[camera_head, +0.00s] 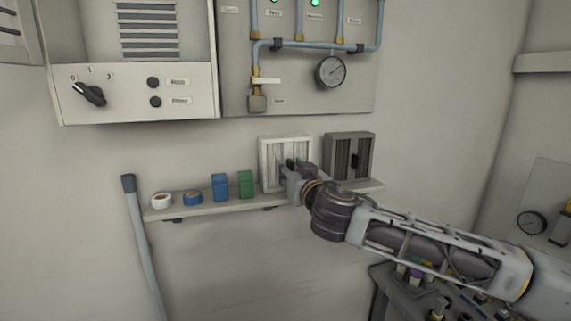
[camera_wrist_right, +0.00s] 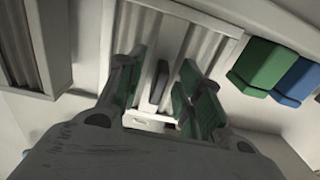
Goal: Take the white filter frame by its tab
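The white filter frame (camera_head: 270,160) stands upright on the wall shelf, its pleated face toward me. It also shows in the right wrist view (camera_wrist_right: 190,25). Its dark tab (camera_wrist_right: 158,82) sticks out between the fingers of my right gripper (camera_wrist_right: 161,88). The right gripper (camera_head: 292,167) is at the lower right part of the frame in the head view. Its fingers are open, one on each side of the tab, with a gap on both sides. The gripper hides part of the frame's face in the head view. My left gripper is not in view.
A dark grey filter frame (camera_head: 348,155) stands right of the white one on the shelf (camera_head: 215,205). A green box (camera_head: 245,184), a blue box (camera_head: 219,187) and two rolls (camera_head: 162,201) are to the left. A pipe panel with a gauge (camera_head: 331,71) hangs above.

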